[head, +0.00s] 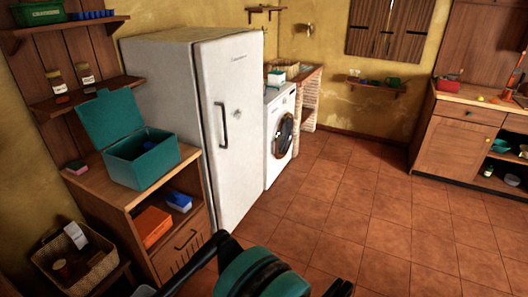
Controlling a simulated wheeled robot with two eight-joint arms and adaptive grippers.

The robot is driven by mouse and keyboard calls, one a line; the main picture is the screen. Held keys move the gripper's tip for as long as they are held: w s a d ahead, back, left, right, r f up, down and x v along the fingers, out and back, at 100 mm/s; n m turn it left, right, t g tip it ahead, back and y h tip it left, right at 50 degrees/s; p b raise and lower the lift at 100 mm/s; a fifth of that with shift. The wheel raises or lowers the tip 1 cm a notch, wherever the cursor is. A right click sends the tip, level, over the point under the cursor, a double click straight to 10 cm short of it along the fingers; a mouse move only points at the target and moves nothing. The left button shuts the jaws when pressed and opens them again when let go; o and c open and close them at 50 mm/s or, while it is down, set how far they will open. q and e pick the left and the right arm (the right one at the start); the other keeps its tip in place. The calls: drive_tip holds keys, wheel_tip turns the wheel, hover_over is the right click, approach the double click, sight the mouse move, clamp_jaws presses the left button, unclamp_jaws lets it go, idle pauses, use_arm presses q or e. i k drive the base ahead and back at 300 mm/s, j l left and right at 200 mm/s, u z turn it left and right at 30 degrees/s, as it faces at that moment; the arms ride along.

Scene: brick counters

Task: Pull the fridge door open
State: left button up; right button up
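Dark and teal links of my own arm show at the bottom middle, well below the handle and apart from the fridge.
A wooden cabinet with an open teal box (140,158) stands left of the fridge, and a wicker basket (75,262) is below it. A white washing machine (281,135) stands just beyond the fridge. The tiled floor (340,210) in front is clear. A wooden counter (455,145) is at right.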

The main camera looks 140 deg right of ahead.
sight(230, 68)
drive_tip(key=z, duration=4.35)
